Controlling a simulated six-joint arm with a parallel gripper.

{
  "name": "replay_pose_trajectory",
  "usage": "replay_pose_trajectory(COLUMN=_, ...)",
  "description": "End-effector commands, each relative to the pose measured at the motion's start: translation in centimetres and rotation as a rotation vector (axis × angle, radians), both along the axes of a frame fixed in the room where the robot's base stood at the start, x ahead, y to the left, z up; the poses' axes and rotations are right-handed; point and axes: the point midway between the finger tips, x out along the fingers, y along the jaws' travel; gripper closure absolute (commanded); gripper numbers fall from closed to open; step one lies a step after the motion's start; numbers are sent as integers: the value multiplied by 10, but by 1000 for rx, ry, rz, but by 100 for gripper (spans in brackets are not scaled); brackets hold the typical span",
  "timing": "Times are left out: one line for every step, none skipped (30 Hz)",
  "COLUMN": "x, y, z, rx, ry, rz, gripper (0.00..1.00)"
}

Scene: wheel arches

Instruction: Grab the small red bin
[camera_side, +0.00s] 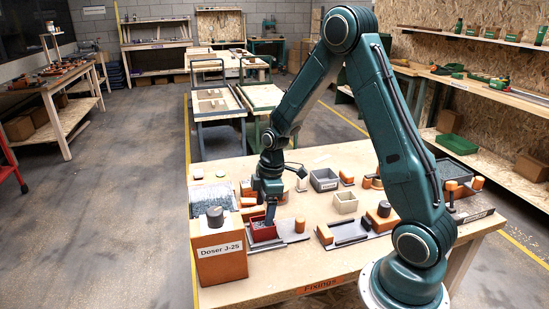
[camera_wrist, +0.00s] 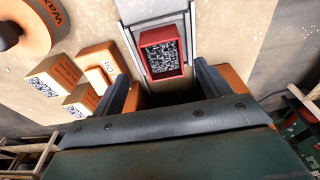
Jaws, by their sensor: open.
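In the wrist view the red bin (camera_wrist: 163,55) lies just beyond my fingertips, on a light grey track, with dark speckled contents inside. My gripper (camera_side: 270,214) points down at the bin in the side view; whether it touches the bin is unclear there. In the wrist view my gripper (camera_wrist: 160,82) has its two fingers apart, one on each side below the bin, with nothing visible between them.
The orange box labelled Doser J-25 (camera_side: 220,255) stands close to the bin. A grey bin (camera_side: 323,180) and a beige bin (camera_side: 345,203) stand further right. Orange blocks (camera_wrist: 60,73) lie left of the bin. A tray of grey bits (camera_side: 213,199) lies behind the box.

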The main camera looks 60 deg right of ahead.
Motion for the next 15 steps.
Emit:
replay_pose_trajectory(x=0, y=0, z=-1, rx=0, ry=0, rz=0, gripper=24)
replay_pose_trajectory(x=0, y=0, z=-1, rx=-1, ry=-1, rz=0, gripper=24)
replay_pose_trajectory(x=0, y=0, z=-1, rx=-1, ry=-1, rz=0, gripper=24)
replay_pose_trajectory(x=0, y=0, z=-1, rx=-1, ry=-1, rz=0, gripper=24)
replay_pose_trajectory(x=0, y=0, z=-1, rx=-1, ry=-1, rz=0, gripper=24)
replay_pose_trajectory(x=0, y=0, z=-2, rx=-1, ry=-1, rz=0, gripper=24)
replay_pose_trajectory(x=0, y=0, z=-2, rx=-1, ry=-1, rz=0, gripper=24)
replay_pose_trajectory(x=0, y=1, z=-3, rx=0, ry=0, rz=0, gripper=24)
replay_pose_trajectory(x=0, y=1, z=-5, rx=0, ry=0, rz=1, gripper=24)
replay_pose_trajectory(x=0, y=2, z=-6, rx=0, ry=0, rz=1, gripper=24)
replay_pose_trajectory(x=0, y=2, z=-9, rx=0, ry=1, rz=1, gripper=24)
replay_pose_trajectory(x=0, y=3, z=-12, rx=1, ry=2, rz=1, gripper=24)
replay_pose_trajectory(x=0, y=4, z=-15, rx=1, ry=2, rz=1, gripper=24)
replay_pose_trajectory(x=0, y=5, z=-18, rx=1, ry=2, rz=1, gripper=24)
replay_pose_trajectory(x=0, y=6, z=-22, rx=1, ry=2, rz=1, gripper=24)
